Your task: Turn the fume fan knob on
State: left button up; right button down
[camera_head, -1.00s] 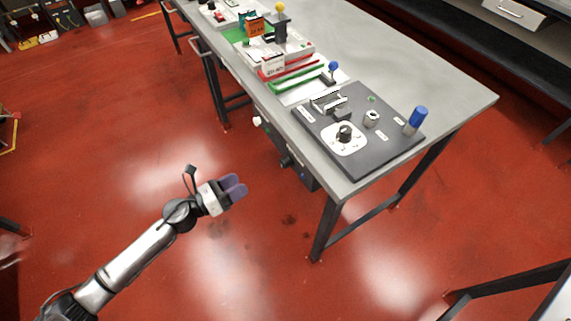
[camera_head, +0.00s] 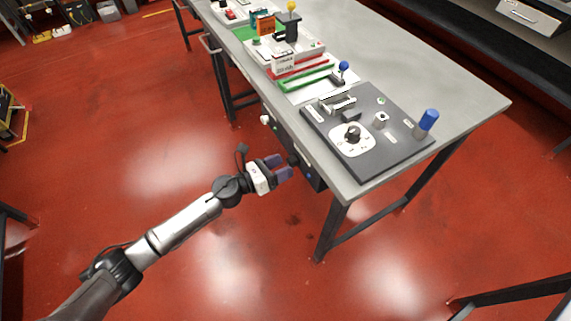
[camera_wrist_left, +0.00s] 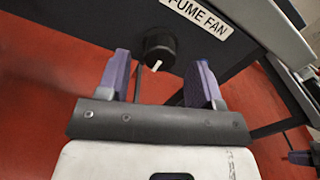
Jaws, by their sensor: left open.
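The fume fan knob (camera_wrist_left: 160,47) is black and round with a white pointer line, on a dark panel in the left wrist view. A white label reading FUME FAN (camera_wrist_left: 200,16) sits beside it. My left gripper (camera_head: 283,167) is open in front of the box. In the left wrist view its purple fingers (camera_wrist_left: 160,85) stand apart, one on each side below the knob, with no clear contact.
The grey table (camera_head: 455,95) stands above the box. On it are a dark board (camera_head: 395,155) with a dial (camera_head: 352,134), a blue-capped post (camera_head: 427,123), and red and green trays (camera_head: 305,75). A table leg (camera_head: 330,230) stands right of my gripper. The red floor is open.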

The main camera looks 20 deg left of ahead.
pick_arm(q)
jog(key=shift+x, duration=0.9)
jog(key=c, duration=0.9)
